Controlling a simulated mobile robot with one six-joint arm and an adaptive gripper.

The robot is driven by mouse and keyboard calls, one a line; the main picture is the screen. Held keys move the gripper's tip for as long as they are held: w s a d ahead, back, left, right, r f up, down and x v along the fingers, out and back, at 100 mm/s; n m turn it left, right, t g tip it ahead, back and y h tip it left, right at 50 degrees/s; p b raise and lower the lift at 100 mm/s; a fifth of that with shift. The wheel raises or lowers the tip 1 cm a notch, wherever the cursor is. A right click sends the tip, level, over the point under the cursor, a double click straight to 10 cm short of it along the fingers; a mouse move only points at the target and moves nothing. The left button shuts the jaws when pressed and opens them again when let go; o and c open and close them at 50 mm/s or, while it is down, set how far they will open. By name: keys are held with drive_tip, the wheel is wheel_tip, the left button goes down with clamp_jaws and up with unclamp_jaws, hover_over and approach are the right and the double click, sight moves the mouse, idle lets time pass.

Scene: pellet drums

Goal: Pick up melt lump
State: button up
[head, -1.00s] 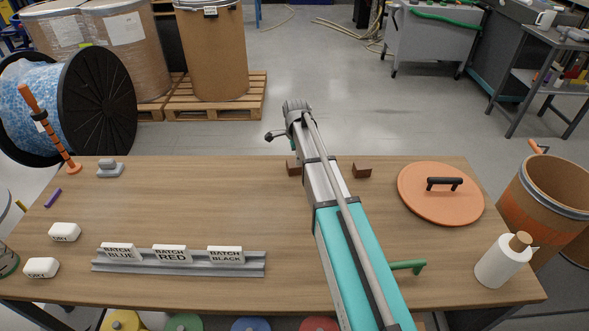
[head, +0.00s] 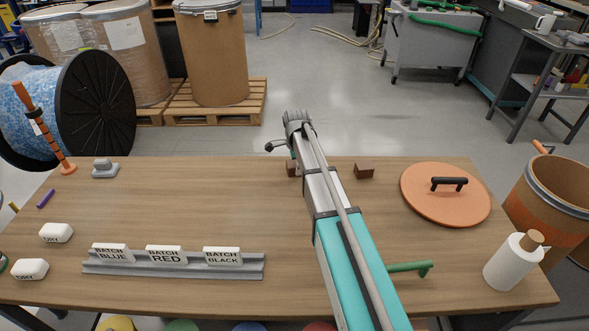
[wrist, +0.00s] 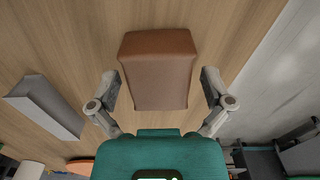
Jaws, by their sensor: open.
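A brown block with tapered sides (wrist: 158,70), which I take to be the melt lump, fills the middle of the wrist view. My gripper (wrist: 161,88) is open, with one finger on each side of the block and a visible gap on both sides. Its height above the block is unclear. In the head view, one brown block (head: 291,169) shows partly behind my arm near the table's far edge. A second brown block (head: 364,171) stands to the right of the arm. My gripper is mostly hidden behind my arm there.
A grey bar (wrist: 45,106) lies left of the block in the wrist view. The table (head: 220,205) also holds an orange lid (head: 440,207), a white bottle (head: 508,265), and a rail (head: 175,265) with batch signs. Open table lies left of my arm.

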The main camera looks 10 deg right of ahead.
drive_tip(key=c, duration=1)
drive_tip(key=shift+r, duration=0.15)
wheel_tip(320, 180, up, 2)
drive_tip(key=shift+p, duration=1.2)
drive_tip(key=shift+s+d+r+p, duration=1.55)
drive_tip(key=shift+d+r+p, duration=0.2)
drive_tip(key=shift+r, duration=0.05)
drive_tip(key=shift+s+d+r+p, duration=1.55)
drive_tip(key=shift+d+r+p, duration=0.2)
drive_tip(key=shift+p, duration=0.05)
drive_tip(key=shift+s+d+r+p, duration=1.55)
drive_tip(key=shift+d+r+p, duration=0.2)
drive_tip(key=shift+r, duration=0.05)
